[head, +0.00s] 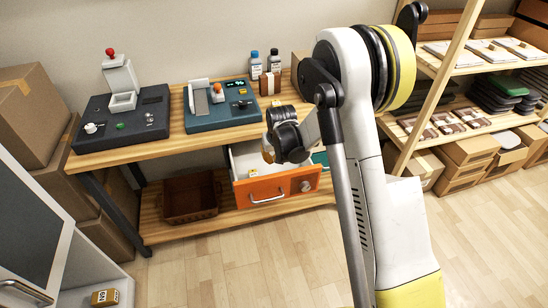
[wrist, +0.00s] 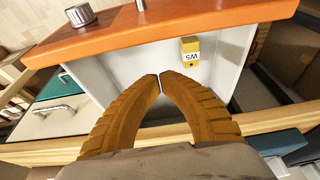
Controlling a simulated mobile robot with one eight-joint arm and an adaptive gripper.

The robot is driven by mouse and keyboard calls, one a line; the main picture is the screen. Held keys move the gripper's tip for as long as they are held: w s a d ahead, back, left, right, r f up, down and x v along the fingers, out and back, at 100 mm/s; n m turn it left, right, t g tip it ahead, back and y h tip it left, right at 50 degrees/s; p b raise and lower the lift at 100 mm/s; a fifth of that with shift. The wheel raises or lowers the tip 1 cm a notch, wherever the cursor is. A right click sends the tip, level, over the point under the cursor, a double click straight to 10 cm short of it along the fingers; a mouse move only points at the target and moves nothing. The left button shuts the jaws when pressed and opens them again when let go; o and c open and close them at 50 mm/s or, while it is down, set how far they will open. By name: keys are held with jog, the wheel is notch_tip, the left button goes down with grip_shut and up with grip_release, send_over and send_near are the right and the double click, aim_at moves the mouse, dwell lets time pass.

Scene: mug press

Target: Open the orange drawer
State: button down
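The orange drawer (head: 277,190) is pulled out from under the wooden table, with its white inside showing. Its front has a bar handle (head: 267,199) and a round knob (head: 305,185). In the wrist view the drawer's orange front (wrist: 170,30) crosses the top. A small yellow labelled box (wrist: 190,50) is inside the drawer. My gripper (wrist: 160,77) has its two fingers together at the tips, with nothing between them. It is over the open drawer, behind the front panel and apart from the handle. In the head view my wrist (head: 288,140) hides part of the drawer.
The wooden table (head: 150,150) carries two control panels and bottles. A brown basket (head: 192,200) sits on the lower shelf, left of the drawer. A teal drawer (wrist: 62,82) and a white drawer (wrist: 50,118) are beside it. The floor (head: 240,260) in front is clear.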

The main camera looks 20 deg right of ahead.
jog(key=x, duration=0.1)
jog(key=b+x, duration=0.1)
jog(key=x, duration=0.1)
jog(key=b+x, duration=0.1)
jog(key=x, duration=0.1)
jog(key=shift+s+f, duration=0.2)
jog(key=shift+f, duration=0.15)
jog(key=s, duration=0.1)
jog(key=s+b, duration=0.1)
jog(key=shift+s+r, duration=0.25)
jog(key=shift+s, duration=0.45)
